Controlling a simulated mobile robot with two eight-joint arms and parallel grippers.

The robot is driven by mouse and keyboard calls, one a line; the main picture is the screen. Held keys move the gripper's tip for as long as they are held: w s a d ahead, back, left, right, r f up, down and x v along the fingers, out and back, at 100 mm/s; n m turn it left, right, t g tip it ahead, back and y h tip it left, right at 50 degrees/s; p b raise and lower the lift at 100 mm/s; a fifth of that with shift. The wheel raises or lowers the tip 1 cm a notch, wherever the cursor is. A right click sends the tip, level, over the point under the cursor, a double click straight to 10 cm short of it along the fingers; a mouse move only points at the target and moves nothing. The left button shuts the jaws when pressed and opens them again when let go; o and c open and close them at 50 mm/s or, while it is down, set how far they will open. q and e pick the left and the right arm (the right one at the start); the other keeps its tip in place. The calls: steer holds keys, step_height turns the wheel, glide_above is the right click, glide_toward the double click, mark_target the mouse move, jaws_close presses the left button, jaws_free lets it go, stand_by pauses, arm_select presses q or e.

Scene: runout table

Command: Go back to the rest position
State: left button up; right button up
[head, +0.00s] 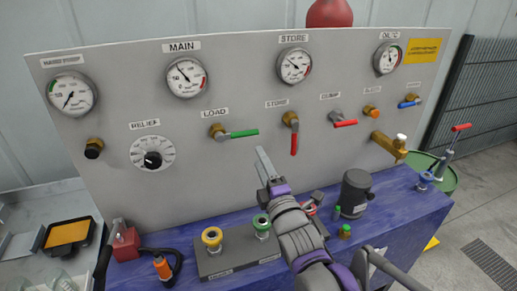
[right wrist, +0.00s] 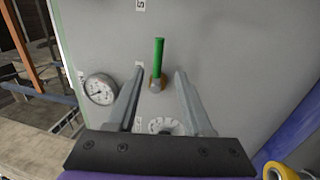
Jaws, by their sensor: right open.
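My right gripper (head: 264,165) is in front of the grey panel (head: 340,190), below and right of the green LOAD valve handle (head: 242,133) in the head view. In the right wrist view the gripper (right wrist: 158,76) is open, with two spread fingers and nothing held. The green handle (right wrist: 158,52) appears between and beyond the fingertips there; I see no contact. In the head view the green handle points right, roughly level. The red STORE handle (head: 294,144) hangs down. My left gripper is not in view.
Gauges line the panel top, including the MAIN gauge (head: 186,77). The RELIEF dial (head: 153,158) is at left. A brass spout (head: 388,146) juts out.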

steer(key=s+d+f+m+g+h, duration=0.55)
steer(key=s+d+f+m, duration=0.45)
steer(key=f, duration=0.3)
steer(key=s+d+f+m+g, duration=0.2)
steer(key=s+f+m+g, duration=0.2)
steer(key=s, duration=0.4)
steer(key=s+d+f+m+g+p, duration=0.1)
steer(key=s+d+f+m+g, duration=0.2)
steer(key=s+f+m, duration=0.4)
step_height(320, 180, down, 2)
steer(key=shift+s+d+m+g+h, duration=0.2)
steer(key=shift+s+m+g+h, duration=0.25)
steer(key=shift+s, duration=0.8)
